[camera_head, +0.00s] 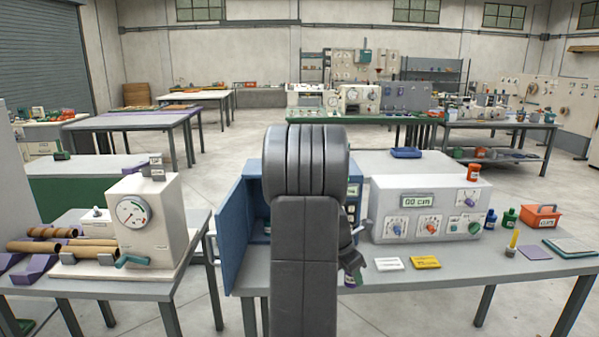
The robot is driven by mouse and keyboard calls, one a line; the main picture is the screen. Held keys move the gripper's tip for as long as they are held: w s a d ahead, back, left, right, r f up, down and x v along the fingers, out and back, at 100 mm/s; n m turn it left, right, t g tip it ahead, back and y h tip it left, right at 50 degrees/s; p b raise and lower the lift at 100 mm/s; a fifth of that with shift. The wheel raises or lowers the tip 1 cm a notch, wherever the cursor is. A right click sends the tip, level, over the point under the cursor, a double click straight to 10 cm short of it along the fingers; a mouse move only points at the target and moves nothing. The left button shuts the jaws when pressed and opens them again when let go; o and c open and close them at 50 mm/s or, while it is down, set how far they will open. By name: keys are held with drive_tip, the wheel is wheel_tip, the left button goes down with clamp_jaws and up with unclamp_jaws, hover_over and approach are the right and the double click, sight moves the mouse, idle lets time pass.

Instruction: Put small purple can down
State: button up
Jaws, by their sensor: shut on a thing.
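My gripper (350,262) shows just right of my dark arm, low over the front edge of the grey table (475,265). It is shut on the small purple can (350,280), of which only a small whitish and purple part shows below the fingers. My arm and gripper hide the rest of the can. I cannot tell whether the can touches the table top.
A white control box (428,208) stands behind the gripper on the right. White and yellow cards (425,262) lie close right of the gripper. A blue open cabinet (240,225) stands left, partly behind my arm. Small bottles (509,218) and an orange box (540,217) stand farther right.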

drive_tip(key=s+a+f+m+g+y, duration=0.2)
drive_tip(key=a+f+m, duration=0.5)
drive_tip(key=m, duration=0.4)
drive_tip(key=s+a+f+m+g+y, duration=0.1)
drive_tip(key=s+a+f+m+g, duration=0.1)
drive_tip(key=a+f+m+g, duration=0.2)
drive_tip(key=shift+s+a+f+m+g+y, duration=0.35)
drive_tip(key=shift+a+f+m, duration=1.4)
drive_tip(key=shift+f+m, duration=1.9)
drive_tip(key=shift+r+m, duration=0.65)
